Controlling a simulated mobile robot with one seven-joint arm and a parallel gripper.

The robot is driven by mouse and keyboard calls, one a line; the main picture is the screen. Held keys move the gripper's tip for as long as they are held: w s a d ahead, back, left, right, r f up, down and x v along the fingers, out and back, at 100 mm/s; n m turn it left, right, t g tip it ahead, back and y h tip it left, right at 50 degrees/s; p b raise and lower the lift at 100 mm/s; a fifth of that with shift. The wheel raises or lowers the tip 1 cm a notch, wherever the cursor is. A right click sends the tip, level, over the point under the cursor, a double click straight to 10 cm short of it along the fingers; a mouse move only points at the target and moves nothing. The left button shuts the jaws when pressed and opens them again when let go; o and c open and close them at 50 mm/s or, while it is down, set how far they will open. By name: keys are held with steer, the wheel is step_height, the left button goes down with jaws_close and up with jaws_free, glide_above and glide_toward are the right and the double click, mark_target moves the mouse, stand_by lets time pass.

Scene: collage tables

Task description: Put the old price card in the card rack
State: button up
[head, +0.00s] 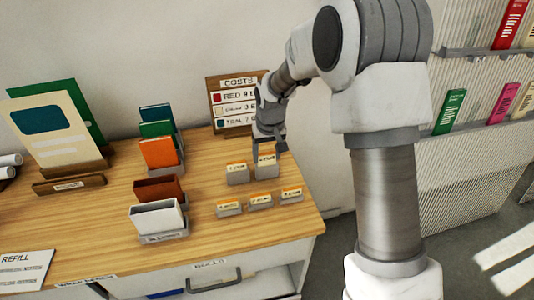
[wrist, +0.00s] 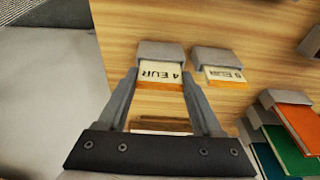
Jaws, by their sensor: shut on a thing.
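A cream price card with an orange edge, reading 4 EUR (wrist: 160,75), stands in a small grey holder (wrist: 160,54). In the head view this card (head: 266,160) is in the right holder of the back pair. My gripper (head: 267,148) reaches down to it from above. In the wrist view my gripper (wrist: 160,78) has a finger on each side of the card and is shut on it. The card's lower end is hidden in or behind the holder. I cannot tell which stand is the card rack.
A second card holder (head: 237,175) stands close on the left, with several small ones (head: 260,202) in front. A COSTS board (head: 232,108) stands behind. Book stands (head: 160,153) are further left.

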steer(key=shift+f, duration=0.15)
steer(key=shift+f+b, duration=0.45)
steer(key=shift+b, duration=0.1)
steer(key=o, duration=1.3)
steer(key=shift+o, duration=0.2)
steer(key=shift+r, duration=0.1)
steer(key=shift+w+p+v, duration=0.2)
steer(key=shift+p+v, duration=0.4)
steer(key=shift+v, duration=0.3)
steer(key=shift+w+p+v, duration=0.15)
steer(key=shift+p+v, duration=0.5)
steer(key=shift+v, duration=0.2)
steer(key=shift+w+p+v, duration=0.2)
steer(key=shift+p+v, duration=0.4)
steer(key=shift+v, duration=0.3)
steer(key=s+d+r+b, duration=0.1)
steer(key=s, duration=0.5)
steer(key=shift+s+d, duration=0.15)
steer(key=shift+s, duration=0.25)
